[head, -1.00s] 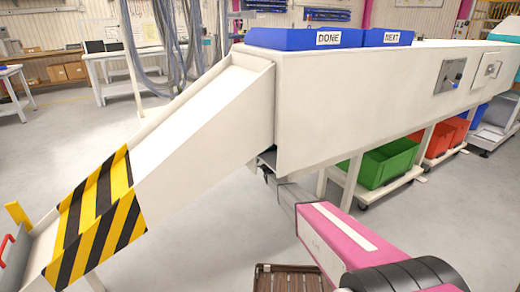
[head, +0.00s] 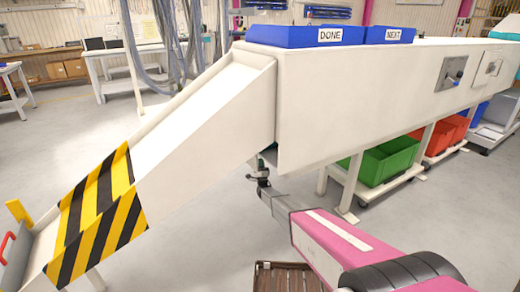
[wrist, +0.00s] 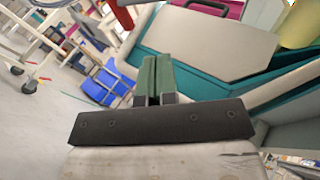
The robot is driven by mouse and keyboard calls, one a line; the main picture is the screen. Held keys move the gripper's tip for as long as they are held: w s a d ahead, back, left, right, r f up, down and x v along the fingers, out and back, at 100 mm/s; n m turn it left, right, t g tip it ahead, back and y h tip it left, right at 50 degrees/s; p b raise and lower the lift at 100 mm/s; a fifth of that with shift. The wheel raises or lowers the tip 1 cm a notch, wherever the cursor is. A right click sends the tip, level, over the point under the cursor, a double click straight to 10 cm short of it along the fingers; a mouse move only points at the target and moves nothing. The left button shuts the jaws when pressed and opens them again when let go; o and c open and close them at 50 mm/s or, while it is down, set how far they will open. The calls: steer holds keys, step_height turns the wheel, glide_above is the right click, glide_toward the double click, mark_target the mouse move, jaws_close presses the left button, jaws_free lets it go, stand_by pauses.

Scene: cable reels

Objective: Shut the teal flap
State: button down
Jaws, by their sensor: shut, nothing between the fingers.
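My gripper (head: 257,165) is just under the lower edge of the cream machine body (head: 360,110), where the sloping chute joins it. Its tip is small and partly hidden in the head view. In the wrist view its green fingers (wrist: 155,68) are together with nothing between them. A teal panel (wrist: 205,84) lies ahead and right of the fingers there, around a beige plate (wrist: 210,42). I cannot tell whether the teal panel is the flap, how far open it stands, or whether the fingers touch it. No teal flap shows clearly in the head view.
The chute (head: 195,110) slopes down left to a striped section (head: 97,215). Blue DONE (head: 305,37) and NEXT (head: 375,36) bins stand on the machine. A green crate (head: 385,163) sits on a trolley below it. A brown slatted crate (head: 285,278) is near my arm. Floor at left is open.

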steer(key=s+a+m+h, duration=0.2)
steer(key=s+m+h, duration=0.3)
steer(key=m+h, duration=0.75)
steer(key=w+d+r+g+h, duration=0.1)
steer(key=w+r+h, duration=0.3)
steer(key=r, duration=0.7)
steer(key=shift+w+m+g+h, duration=0.35)
steer(key=shift+w+g, duration=0.05)
steer(key=shift+w, duration=0.8)
steer(key=shift+d, duration=0.2)
